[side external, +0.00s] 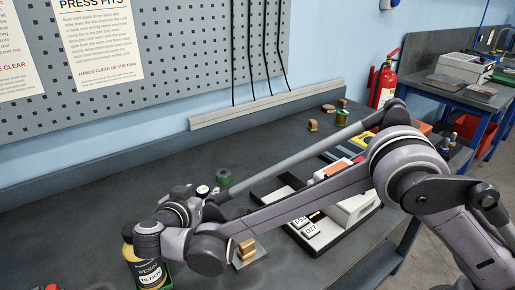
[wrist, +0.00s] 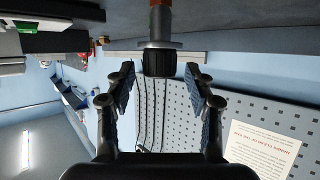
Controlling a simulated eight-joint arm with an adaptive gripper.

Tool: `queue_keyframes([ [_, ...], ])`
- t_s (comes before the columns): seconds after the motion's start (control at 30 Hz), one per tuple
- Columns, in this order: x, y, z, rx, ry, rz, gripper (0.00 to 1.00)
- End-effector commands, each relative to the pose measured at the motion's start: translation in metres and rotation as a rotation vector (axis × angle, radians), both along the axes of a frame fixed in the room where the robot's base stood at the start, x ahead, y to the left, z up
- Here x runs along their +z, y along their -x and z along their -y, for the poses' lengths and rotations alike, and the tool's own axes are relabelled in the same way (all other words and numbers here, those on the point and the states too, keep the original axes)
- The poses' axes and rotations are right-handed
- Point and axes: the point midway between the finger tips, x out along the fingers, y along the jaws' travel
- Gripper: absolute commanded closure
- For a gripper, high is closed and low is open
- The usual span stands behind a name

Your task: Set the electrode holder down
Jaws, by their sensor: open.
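In the wrist view, my gripper (wrist: 161,80) is open, one finger on each side. The electrode holder (wrist: 158,44), with a black ribbed grip, a silver collar and a copper-coloured end, is in line between the fingertips. Gaps show between its grip and both fingers. Its copper end runs toward the dark bench at the top of this tilted view; whether it touches the bench is unclear.
A labelled jar (side external: 150,273) stands close to my wrist at front left. A white-and-black device (side external: 350,210) sits right, below my arm. The rear-left bench (side external: 90,215) is clear.

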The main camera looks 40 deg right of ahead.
Motion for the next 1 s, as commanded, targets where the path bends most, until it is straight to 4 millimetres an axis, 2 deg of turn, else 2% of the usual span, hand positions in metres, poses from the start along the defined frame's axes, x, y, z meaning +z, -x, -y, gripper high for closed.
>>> queue_keyframes([
  [0.13,0.012,0.021,-0.022,0.004,0.000,0.000,0.46],
  [0.3,0.046,0.020,-0.020,-0.001,0.000,0.000,0.46],
  [0.5,0.072,0.020,-0.020,-0.001,0.000,0.000,0.46],
  [0.7,0.082,0.020,-0.020,-0.001,0.000,0.000,0.46],
  [1.0,0.082,0.020,-0.020,-0.001,0.000,0.000,0.46],
])
